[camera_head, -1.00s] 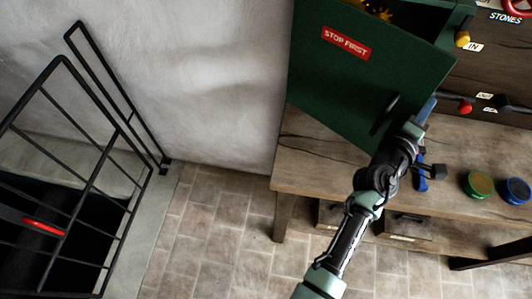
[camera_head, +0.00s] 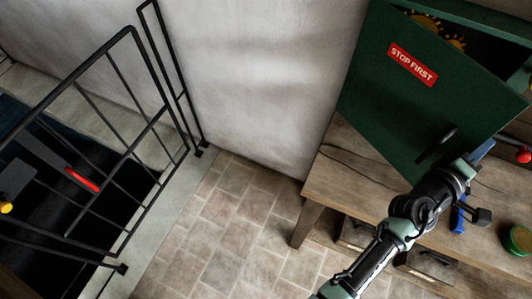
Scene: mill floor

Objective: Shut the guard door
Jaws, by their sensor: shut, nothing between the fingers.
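The green guard door (camera_head: 400,105) with a red "STOP FIRST" label (camera_head: 412,65) stands open at the upper right. Gold gears show in the dark opening of the green housing behind its top edge. A black bar handle (camera_head: 436,145) sits near the door's lower right edge. My gripper (camera_head: 484,150) is beside that edge, just right of the handle, with its fingers together and nothing held. I cannot tell whether it touches the door.
A wooden bench (camera_head: 345,175) runs below the door, with a blue tool and a green-topped tin (camera_head: 521,238) on it. A black railing (camera_head: 150,125) with a red-marked bar guards a dark stair opening at left. The tiled floor (camera_head: 235,220) between is clear.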

